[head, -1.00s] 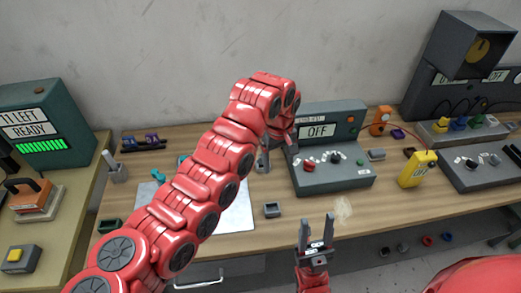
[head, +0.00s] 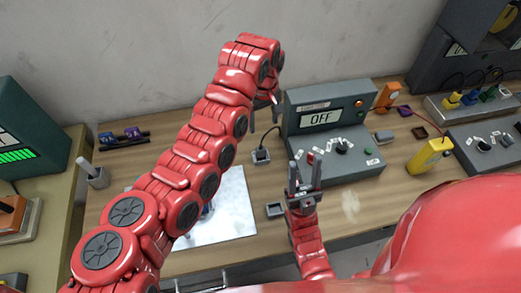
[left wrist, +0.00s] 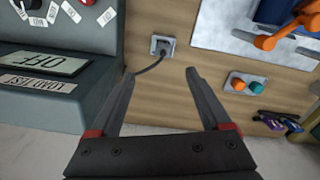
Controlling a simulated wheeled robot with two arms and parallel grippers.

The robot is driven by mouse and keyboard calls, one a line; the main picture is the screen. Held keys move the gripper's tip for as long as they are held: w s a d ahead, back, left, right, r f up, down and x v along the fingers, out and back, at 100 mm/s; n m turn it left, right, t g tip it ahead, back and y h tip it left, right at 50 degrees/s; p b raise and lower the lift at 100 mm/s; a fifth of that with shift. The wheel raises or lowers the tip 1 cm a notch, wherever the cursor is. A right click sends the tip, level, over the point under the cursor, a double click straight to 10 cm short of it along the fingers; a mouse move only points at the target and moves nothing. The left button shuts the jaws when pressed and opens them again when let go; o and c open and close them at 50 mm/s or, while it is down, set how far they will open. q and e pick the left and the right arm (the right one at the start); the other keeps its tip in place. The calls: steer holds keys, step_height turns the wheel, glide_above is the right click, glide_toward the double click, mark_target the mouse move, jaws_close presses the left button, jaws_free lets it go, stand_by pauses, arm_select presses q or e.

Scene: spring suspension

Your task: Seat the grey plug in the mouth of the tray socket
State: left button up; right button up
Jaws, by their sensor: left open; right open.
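A small grey square socket piece (head: 261,156) with a dark centre and black cable stands on the bench left of the grey test box. It also shows in the left wrist view (left wrist: 162,46), where the cable runs toward the box. A small grey open tray-like block (head: 275,210) lies nearer the bench front. I cannot tell for certain which piece is the grey plug or whether it is seated. My left gripper (head: 263,115) is open and empty above the cabled piece; its fingers show in the left wrist view (left wrist: 157,76). My right gripper (head: 305,173) is open, in front of the test box.
The test box (head: 335,140) reads OFF and stands behind my right gripper. A pale sheet (head: 235,205) lies under my left arm. A grey holder (head: 96,175) stands at the left. A yellow meter (head: 428,156) and more equipment occupy the right.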

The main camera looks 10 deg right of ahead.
arm_select(q)
steer(key=b, duration=0.2)
glide_above(261, 146)
steer(key=f, duration=0.7)
steer(key=shift+s+d+f, duration=0.15)
steer(key=shift+d+f, duration=0.1)
steer(key=shift+f, duration=0.05)
steer(key=shift+f+b, duration=0.5)
steer(key=f+p, duration=0.3)
steer(key=f, duration=0.1)
steer(key=shift+a+p, duration=0.35)
steer(key=shift+a, duration=0.05)
steer(key=shift+w+f, duration=0.2)
steer(key=shift+f, duration=0.4)
jaws_close()
